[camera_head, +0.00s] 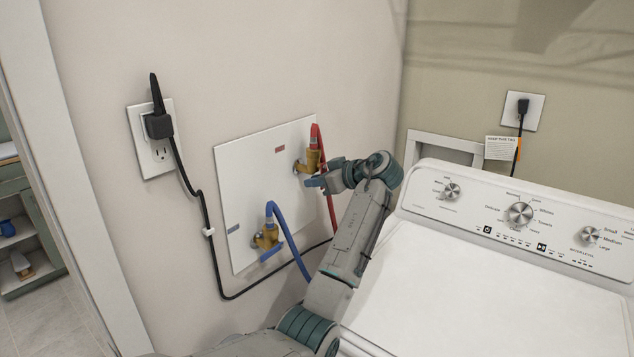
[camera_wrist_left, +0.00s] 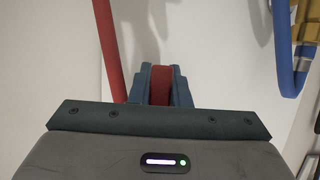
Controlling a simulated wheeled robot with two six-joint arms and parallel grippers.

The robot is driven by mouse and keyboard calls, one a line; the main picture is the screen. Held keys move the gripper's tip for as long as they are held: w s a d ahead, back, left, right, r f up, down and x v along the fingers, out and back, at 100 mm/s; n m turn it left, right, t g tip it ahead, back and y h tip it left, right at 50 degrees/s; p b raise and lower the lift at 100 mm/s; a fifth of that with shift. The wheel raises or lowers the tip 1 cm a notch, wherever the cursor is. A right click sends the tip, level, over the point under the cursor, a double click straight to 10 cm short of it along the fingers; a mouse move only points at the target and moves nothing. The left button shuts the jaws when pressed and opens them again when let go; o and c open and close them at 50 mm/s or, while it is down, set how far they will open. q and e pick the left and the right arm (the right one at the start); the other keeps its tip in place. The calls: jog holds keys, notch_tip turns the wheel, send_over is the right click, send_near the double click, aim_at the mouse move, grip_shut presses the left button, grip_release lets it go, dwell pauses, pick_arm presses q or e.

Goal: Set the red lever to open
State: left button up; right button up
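The red lever (camera_wrist_left: 162,85) shows in the left wrist view as a red strip between the two fingers of my left gripper (camera_wrist_left: 161,90). The fingers lie close along both its sides, and no clear gap shows. In the head view my left gripper (camera_head: 318,182) is at the upper brass valve (camera_head: 312,160) on the white wall panel (camera_head: 245,180), and it hides the red lever there. A red hose (camera_head: 321,140) arches from that valve and also shows in the left wrist view (camera_wrist_left: 110,50). My right gripper is in neither view.
Below left is a second brass valve (camera_head: 266,236) with a blue lever (camera_head: 271,252) and a blue hose (camera_head: 284,228). A black cord (camera_head: 206,215) runs down the wall from an outlet (camera_head: 152,138). A white washer (camera_head: 490,290) stands to the right of my arm.

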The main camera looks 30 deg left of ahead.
pick_arm(q)
jog(key=o, duration=0.4)
jog(key=shift+o, duration=0.2)
jog(key=shift+d, duration=0.1)
jog(key=w+b+v, duration=0.1)
jog(key=b+v, duration=0.2)
jog(key=v, duration=0.7)
jog(key=shift+s+d+r, duration=0.15)
jog(key=shift+s+d, duration=0.15)
jog(key=shift+s, duration=0.2)
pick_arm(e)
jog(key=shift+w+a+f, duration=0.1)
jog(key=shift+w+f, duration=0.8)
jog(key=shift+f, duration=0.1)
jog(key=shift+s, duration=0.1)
